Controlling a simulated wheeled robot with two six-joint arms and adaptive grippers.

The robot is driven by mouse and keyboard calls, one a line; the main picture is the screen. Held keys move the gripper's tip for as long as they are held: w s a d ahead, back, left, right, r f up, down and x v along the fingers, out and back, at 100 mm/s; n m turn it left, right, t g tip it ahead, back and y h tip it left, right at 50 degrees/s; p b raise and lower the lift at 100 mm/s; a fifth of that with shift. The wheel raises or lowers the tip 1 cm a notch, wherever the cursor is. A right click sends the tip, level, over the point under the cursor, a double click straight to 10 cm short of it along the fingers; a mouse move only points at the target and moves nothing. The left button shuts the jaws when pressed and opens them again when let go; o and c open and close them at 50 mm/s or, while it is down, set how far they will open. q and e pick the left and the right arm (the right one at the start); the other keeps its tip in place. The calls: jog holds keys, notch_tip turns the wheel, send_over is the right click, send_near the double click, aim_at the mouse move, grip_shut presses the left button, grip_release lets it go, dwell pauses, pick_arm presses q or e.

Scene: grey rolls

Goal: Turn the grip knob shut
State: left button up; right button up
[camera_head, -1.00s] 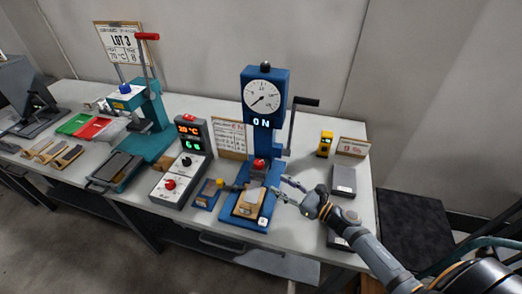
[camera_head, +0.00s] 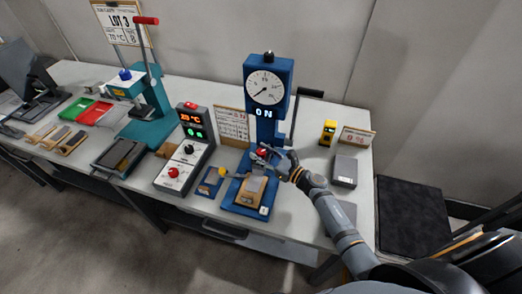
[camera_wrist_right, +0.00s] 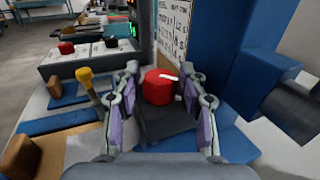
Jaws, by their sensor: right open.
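The red grip knob (camera_head: 262,152) sits low on the front of the blue tester (camera_head: 268,70), which has a round dial and a display reading ON. In the right wrist view the red knob (camera_wrist_right: 158,88), with a small white mark on top, stands between my two fingers. My right gripper (camera_head: 270,156) is open around it, one finger on each side; it also shows in the right wrist view (camera_wrist_right: 163,82). Whether the fingers touch the knob I cannot tell. A tan block (camera_head: 250,192) lies on the tester's base below the knob. My left gripper is out of view.
A grey block (camera_head: 345,170) and yellow device (camera_head: 327,132) stand farther right.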

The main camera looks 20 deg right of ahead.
jog(key=shift+w+a, duration=0.1)
jog(key=shift+w, duration=0.05)
jog(key=shift+c, duration=0.7)
grip_shut()
jog(key=shift+a+f+m, duration=0.1)
jog(key=shift+f+m, duration=0.05)
jog(key=shift+m, duration=0.15)
jog(key=shift+m+t+h+b, duration=0.3)
jog(key=shift+t+h, duration=0.1)
jog(key=shift+h, duration=0.4)
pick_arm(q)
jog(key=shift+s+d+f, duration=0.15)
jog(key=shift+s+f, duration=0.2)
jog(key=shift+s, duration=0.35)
pick_arm(e)
jog(key=shift+o, duration=0.7)
grip_release()
